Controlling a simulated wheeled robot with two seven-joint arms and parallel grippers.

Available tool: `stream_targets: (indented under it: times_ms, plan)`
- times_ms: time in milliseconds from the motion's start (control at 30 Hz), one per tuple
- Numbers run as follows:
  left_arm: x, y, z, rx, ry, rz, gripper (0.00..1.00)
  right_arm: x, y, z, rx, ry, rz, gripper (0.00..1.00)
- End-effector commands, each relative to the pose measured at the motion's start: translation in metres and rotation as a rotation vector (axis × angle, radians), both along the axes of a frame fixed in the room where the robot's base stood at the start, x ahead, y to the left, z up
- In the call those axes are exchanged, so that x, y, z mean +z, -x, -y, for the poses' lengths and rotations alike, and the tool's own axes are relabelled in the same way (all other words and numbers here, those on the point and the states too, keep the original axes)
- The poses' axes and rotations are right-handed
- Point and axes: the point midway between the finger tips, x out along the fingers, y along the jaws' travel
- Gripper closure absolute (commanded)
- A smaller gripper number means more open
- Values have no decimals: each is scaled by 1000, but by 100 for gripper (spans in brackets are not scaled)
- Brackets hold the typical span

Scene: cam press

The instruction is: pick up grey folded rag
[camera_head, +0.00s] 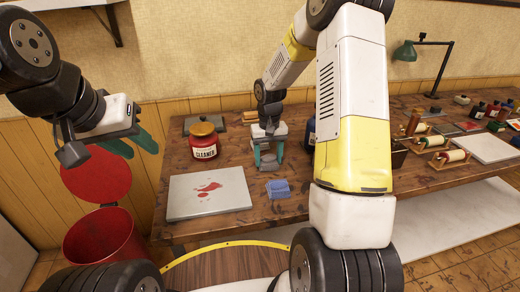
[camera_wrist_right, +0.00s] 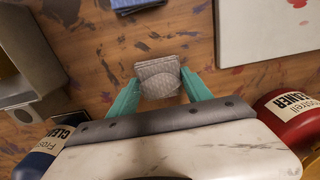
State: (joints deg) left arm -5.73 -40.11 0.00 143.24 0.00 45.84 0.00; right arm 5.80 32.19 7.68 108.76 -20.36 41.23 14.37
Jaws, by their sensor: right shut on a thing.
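The grey folded rag (camera_wrist_right: 158,77) is between the teal fingers of my right gripper (camera_wrist_right: 153,92) in the right wrist view. The fingers touch it on both sides, so the gripper is shut on it. In the head view my right gripper (camera_head: 268,162) points down at the workbench, behind a blue folded cloth (camera_head: 278,188); the rag is small and partly hidden there. I cannot tell whether the rag is clear of the bench top. My left gripper (camera_head: 132,146) hangs at the left, off the bench, with its teal fingers apart and nothing visible between them.
A red cleaner jar (camera_head: 203,141) stands left of my right gripper and a blue jar (camera_wrist_right: 40,157) on its other side. A pale board with red stains (camera_head: 209,193) lies at the bench's front left. An open red bin (camera_head: 104,238) stands on the floor. Thread spools (camera_head: 447,156) sit right.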

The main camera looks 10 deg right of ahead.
Motion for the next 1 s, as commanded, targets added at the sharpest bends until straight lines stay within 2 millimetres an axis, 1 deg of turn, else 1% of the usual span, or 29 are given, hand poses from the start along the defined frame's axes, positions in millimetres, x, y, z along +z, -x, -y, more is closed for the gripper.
stream_targets:
  times_ms: [167,367,800,1000]
  plan:
    - [0,0,0,0,0,0,64,12,-1,0,1,1,3,82]
    - [0,0,0,0,0,0,64,37,-1,0,0,0,4,82]
    - [0,0,0,0,0,0,64,45,85,-55,6,0,1,82]
    - [0,0,0,0,0,0,64,47,114,-73,4,0,1,82]
